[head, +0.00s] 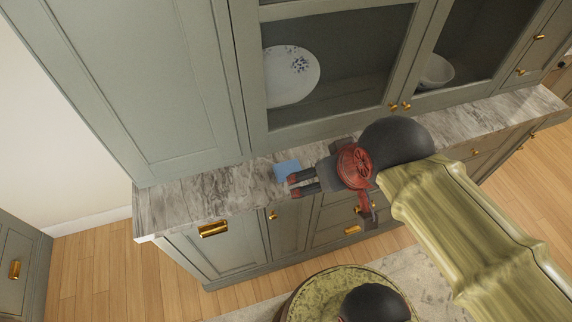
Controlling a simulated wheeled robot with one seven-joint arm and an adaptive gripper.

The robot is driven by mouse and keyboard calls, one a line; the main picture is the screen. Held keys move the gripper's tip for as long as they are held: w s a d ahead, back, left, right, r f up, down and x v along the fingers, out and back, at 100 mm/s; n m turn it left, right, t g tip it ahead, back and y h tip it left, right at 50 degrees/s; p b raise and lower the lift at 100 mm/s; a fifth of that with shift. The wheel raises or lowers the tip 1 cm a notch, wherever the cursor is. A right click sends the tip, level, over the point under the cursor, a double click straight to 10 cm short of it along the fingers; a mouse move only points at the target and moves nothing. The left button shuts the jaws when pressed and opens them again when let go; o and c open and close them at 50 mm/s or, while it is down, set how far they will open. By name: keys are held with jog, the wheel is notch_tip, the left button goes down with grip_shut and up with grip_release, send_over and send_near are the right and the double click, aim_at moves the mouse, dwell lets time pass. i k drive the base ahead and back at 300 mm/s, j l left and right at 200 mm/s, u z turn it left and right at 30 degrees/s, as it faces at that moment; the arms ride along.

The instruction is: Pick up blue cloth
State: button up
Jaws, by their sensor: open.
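The blue cloth (287,168) is a small flat light-blue patch on the marble countertop (190,196), in the head view just left of the middle. My gripper (292,184) reaches in from the right, with its dark, red-tipped fingers at the cloth's lower edge in the picture. The gripper is open and nothing shows between its fingers. The fingers overlap the cloth's near side in the picture; I cannot tell whether they touch it or hover above it. Part of the cloth may be hidden behind the fingers.
Grey-green upper cabinets (160,90) rise directly behind the narrow countertop. A white plate (290,76) and a bowl (436,72) stand behind the cabinet glass. Lower drawers with brass handles (213,229) lie below the counter edge. The countertop left of the cloth is clear.

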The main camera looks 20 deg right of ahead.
aim_at(281, 170)
jog(key=i+l, duration=0.1)
jog(key=l, duration=0.3)
jog(key=l+u, duration=0.4)
jog(key=l, duration=0.2)
jog(key=l+u, duration=0.45)
jog(key=l, duration=0.15)
jog(key=u, duration=0.9)
